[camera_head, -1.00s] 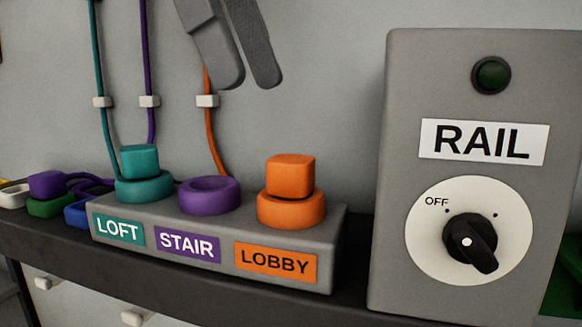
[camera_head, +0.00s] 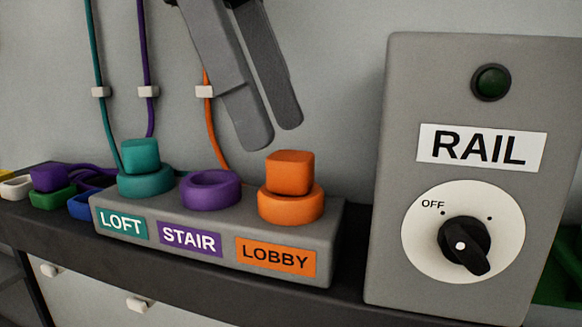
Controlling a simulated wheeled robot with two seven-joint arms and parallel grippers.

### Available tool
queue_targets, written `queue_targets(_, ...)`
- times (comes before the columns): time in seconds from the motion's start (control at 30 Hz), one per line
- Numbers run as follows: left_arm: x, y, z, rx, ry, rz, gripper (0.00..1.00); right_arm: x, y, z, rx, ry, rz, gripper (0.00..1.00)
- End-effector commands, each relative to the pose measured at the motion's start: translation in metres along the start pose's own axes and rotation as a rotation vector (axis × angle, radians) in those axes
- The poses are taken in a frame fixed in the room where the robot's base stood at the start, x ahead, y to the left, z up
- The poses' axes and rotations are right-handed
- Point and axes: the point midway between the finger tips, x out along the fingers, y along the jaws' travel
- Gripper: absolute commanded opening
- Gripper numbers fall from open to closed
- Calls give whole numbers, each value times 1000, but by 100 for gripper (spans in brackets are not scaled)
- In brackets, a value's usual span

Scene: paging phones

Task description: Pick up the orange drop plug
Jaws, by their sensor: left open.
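The orange drop plug (camera_head: 290,173) is a rounded orange block seated in the orange ring (camera_head: 290,205) above the LOBBY label (camera_head: 276,256). It stands at the right end of the grey socket block (camera_head: 335,232). My left gripper (camera_head: 273,138) comes down from the top, its two grey fingers apart and empty. In the picture its tips sit just above the orange plug, not around it. Depth between tips and plug is hard to judge. My right gripper is not in view.
A teal plug (camera_head: 140,155) sits in the LOFT socket; the purple STAIR ring (camera_head: 210,189) is empty. A grey RAIL box (camera_head: 400,150) with a black knob (camera_head: 465,246) stands close on the right. Cords (camera_head: 212,130) hang on the wall behind. A purple plug (camera_head: 48,178) lies at the left.

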Motion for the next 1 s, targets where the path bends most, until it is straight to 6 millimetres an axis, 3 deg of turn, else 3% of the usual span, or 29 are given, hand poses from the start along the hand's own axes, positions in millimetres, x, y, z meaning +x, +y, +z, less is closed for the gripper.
queue_targets(0.1, 8, 0, 2, 0, 2, -1, 50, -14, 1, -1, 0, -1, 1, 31)
queue_targets(0.37, 32, 1, 2, -1, 0, 1, 50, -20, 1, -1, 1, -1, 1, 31)
queue_targets(0.87, 33, 1, 2, -1, -1, 1, 50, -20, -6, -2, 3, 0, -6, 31)
queue_targets(1.0, 33, 1, 2, -1, -1, 1, 17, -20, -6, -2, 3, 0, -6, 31)
